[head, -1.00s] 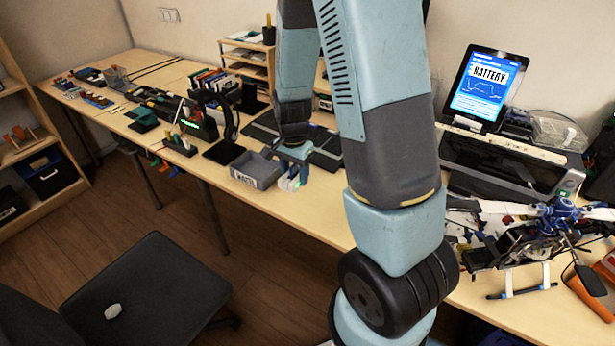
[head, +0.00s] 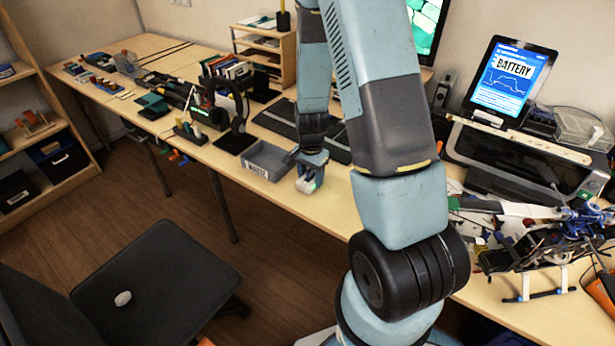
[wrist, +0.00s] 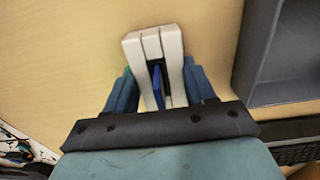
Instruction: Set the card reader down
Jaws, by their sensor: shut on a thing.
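The card reader is a small white block with a green light (head: 306,185). In the wrist view it shows as a white ribbed block (wrist: 155,42) with a dark slot and a blue piece in the slot. My gripper (head: 311,172) is shut on it, with one blue finger on each side in the wrist view (wrist: 160,88). The reader is over the wooden table (head: 335,200), low and close to the top. I cannot tell whether it touches the table. Its lower part is partly hidden by the fingers.
A grey bin (head: 262,165) stands just left of my gripper; it shows at the right in the wrist view (wrist: 240,70). A headphone stand (head: 235,140) is farther left. A black keyboard (head: 275,118) lies behind. Bare table lies in front and to the right.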

